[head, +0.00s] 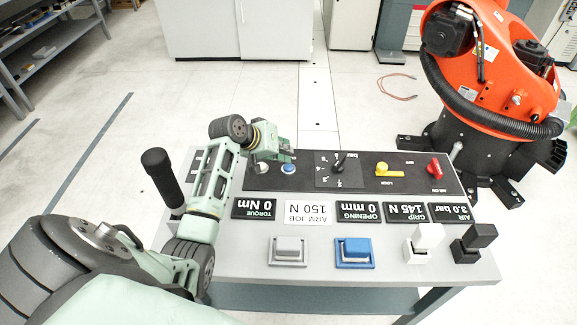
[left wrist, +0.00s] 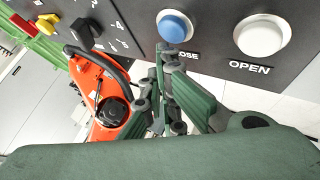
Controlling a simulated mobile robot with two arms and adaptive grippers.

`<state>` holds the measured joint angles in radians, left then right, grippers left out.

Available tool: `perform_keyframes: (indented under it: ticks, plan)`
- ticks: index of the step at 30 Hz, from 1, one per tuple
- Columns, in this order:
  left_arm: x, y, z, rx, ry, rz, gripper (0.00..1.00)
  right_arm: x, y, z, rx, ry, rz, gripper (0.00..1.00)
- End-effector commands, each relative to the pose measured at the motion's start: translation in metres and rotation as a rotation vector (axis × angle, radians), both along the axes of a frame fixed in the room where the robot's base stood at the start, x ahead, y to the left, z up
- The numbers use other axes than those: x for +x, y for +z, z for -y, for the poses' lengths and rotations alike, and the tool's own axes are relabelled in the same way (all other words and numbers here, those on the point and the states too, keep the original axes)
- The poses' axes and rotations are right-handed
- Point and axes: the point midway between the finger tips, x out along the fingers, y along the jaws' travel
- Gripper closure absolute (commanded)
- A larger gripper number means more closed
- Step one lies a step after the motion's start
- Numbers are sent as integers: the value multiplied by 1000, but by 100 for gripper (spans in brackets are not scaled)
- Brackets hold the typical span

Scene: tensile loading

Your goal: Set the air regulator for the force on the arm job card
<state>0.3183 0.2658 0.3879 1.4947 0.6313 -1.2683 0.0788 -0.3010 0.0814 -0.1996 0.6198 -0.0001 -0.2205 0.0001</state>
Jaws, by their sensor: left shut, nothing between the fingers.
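The air regulator is a black knob (head: 338,161) on a dial marked "bar"; it also shows in the left wrist view (left wrist: 86,34). The arm job card (head: 308,208) reads 150 N. The grip display (head: 406,212) reads 145 N and the air display (head: 449,212) reads 3.0 bar. My left gripper (head: 287,152) is shut and empty by the blue CLOSE button (head: 289,168). In the left wrist view its fingertips are just below that button (left wrist: 175,26); I cannot tell whether they touch it. My right gripper is out of view.
A yellow LOCK lever (head: 385,169) and a red air handle (head: 435,168) sit right of the regulator. The white OPEN button (left wrist: 262,35) is beside CLOSE. A black upright handle (head: 160,172) stands at the console's left. An orange robot (head: 490,75) stands behind right.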

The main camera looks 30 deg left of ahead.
Motion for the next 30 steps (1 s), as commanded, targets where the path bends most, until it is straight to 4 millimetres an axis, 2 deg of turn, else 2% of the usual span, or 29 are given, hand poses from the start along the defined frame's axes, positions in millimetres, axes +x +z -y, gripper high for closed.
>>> perform_keyframes:
  ticks: [19, 30]
  plan:
    - [0, 0, 0, 0, 0, 0, 100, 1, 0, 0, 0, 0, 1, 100]
    - [0, -8, 0, 0, 0, 0, 100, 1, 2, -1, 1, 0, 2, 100]
